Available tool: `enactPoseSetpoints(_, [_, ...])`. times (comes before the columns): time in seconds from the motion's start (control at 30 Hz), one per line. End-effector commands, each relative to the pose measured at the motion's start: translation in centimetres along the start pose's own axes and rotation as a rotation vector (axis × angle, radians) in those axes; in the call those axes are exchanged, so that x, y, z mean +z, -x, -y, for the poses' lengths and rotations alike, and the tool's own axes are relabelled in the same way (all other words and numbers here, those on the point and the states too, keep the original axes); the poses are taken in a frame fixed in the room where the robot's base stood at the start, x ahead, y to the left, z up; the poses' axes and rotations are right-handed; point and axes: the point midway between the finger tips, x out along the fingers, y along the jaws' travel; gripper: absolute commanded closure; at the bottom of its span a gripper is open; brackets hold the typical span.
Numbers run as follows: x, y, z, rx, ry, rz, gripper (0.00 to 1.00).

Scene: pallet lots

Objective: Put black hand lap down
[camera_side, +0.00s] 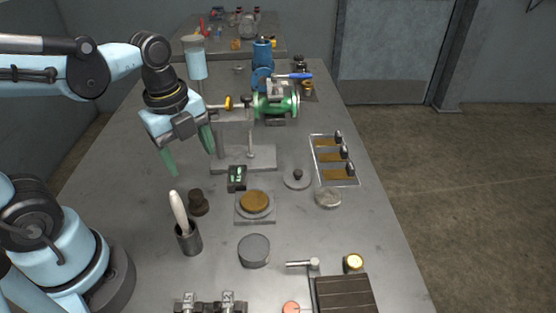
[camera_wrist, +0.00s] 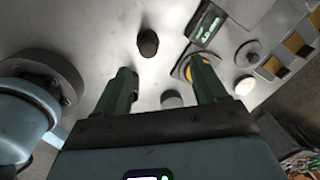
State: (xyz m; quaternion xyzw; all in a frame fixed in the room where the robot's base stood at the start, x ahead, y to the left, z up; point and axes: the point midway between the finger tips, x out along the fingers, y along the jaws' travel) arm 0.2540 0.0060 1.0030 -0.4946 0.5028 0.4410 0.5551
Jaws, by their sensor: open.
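A dark round piece with a knob-like top, which looks like the black hand lap (camera_side: 198,204), stands upright on the grey table (camera_side: 120,190). It also shows in the wrist view (camera_wrist: 148,43), beyond and between my fingers. My gripper (camera_side: 191,162) is open and empty, raised above the table. Its two green fingers point down, and they are apart in the wrist view too (camera_wrist: 160,66). A paler grey disc with a black knob (camera_side: 297,179) lies farther right.
A cup (camera_side: 189,241) holding a pale-handled tool stands close to the dark piece. A square plate with a brown disc (camera_side: 256,202), a small green-lit display box (camera_side: 237,178) and a grey round block (camera_side: 254,250) are nearby. A metal stand (camera_side: 250,130) rises behind.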

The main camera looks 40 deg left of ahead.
Motion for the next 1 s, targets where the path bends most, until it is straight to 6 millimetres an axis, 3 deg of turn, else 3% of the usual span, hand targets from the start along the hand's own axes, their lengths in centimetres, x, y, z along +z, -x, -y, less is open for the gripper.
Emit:
enactPoseSetpoints(0.27, [-0.1,0.1,1.5,-0.212,0.679,-0.040,0.29])
enactPoseSetpoints(0.6, [-0.1,0.9,3.2,-0.407,1.426,-0.270,0.29])
enactPoseSetpoints(0.8, [-0.2,1.3,3.7,-0.439,1.623,-0.367,0.29])
enactPoseSetpoints(1.0, [-0.2,1.3,3.8,-0.442,1.652,-0.381,0.29])
